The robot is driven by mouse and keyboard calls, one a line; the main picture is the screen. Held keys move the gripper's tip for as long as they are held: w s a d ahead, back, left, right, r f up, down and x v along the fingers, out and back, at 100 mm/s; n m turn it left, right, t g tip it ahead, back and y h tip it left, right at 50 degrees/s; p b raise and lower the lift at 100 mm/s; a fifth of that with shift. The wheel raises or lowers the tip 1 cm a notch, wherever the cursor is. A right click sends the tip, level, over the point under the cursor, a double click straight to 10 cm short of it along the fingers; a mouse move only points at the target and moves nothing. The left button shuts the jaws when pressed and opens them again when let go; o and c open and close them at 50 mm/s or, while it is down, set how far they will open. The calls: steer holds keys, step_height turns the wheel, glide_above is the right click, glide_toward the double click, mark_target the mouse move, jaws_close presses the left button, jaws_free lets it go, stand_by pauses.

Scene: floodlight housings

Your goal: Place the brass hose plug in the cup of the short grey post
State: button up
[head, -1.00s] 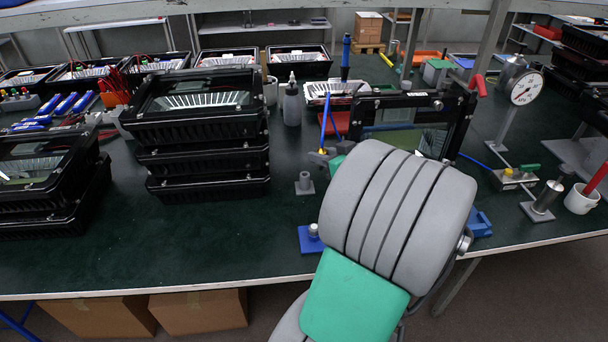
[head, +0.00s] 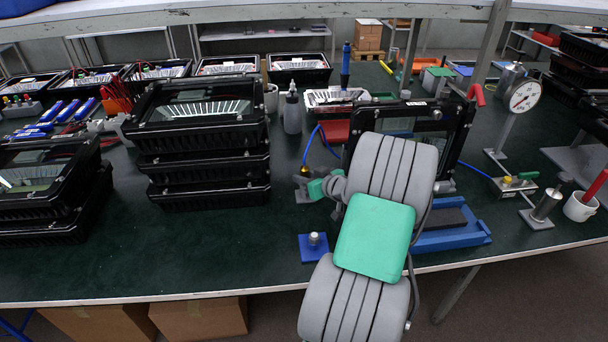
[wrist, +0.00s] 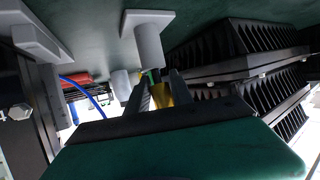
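The brass hose plug (wrist: 160,95) sits between the two fingers of my gripper (wrist: 160,92) in the wrist view, and the fingers are shut on it. In the head view the plug (head: 305,169) shows as a small gold spot at my gripper (head: 303,181), with the blue hose (head: 311,140) leading to it. The short grey post (wrist: 149,42) with its square foot appears inverted in the wrist view, just beyond the fingertips. The plug looks apart from its cup end, but the exact gap is unclear. In the head view my gripper covers most of the post.
A stack of black floodlight housings (head: 205,165) stands close left of my gripper. A blue base with a metal knob (head: 314,240) is nearer the table's front edge. A blue cradle (head: 450,235) and an upright black housing (head: 455,125) are to the right.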

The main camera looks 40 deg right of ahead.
steer(key=o, duration=0.4)
steer(key=shift+w+d+r, duration=0.1)
steer(key=shift+w+r, duration=0.05)
steer(key=shift+r, duration=0.1)
steer(key=shift+c, duration=0.2)
